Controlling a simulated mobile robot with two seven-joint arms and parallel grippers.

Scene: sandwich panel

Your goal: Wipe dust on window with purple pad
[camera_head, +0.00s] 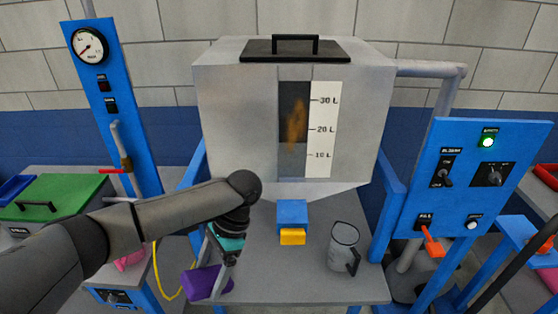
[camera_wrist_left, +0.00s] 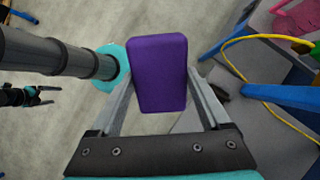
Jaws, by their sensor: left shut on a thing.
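The purple pad (camera_head: 207,283) is held in my left gripper (camera_head: 226,262), low at the front left of the grey table in the head view. In the left wrist view the pad (camera_wrist_left: 160,72) sits between the two fingers, which are shut on its sides. The window (camera_head: 294,128) is a tall dark strip in the front of the grey tank, with brownish-orange dust (camera_head: 296,125) on it. The gripper and pad are below and left of the window, apart from it. A small dark gripper (camera_wrist_left: 46,95), seemingly my right one, shows at the left of the wrist view with its fingers apart.
A blue block (camera_head: 292,213) with a yellow front piece and a clear jug (camera_head: 343,247) stand on the table (camera_head: 285,288) below the tank (camera_head: 235,120). Blue panels flank the tank: a gauge panel (camera_head: 112,100) left, a switch panel (camera_head: 470,190) with a green light right.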

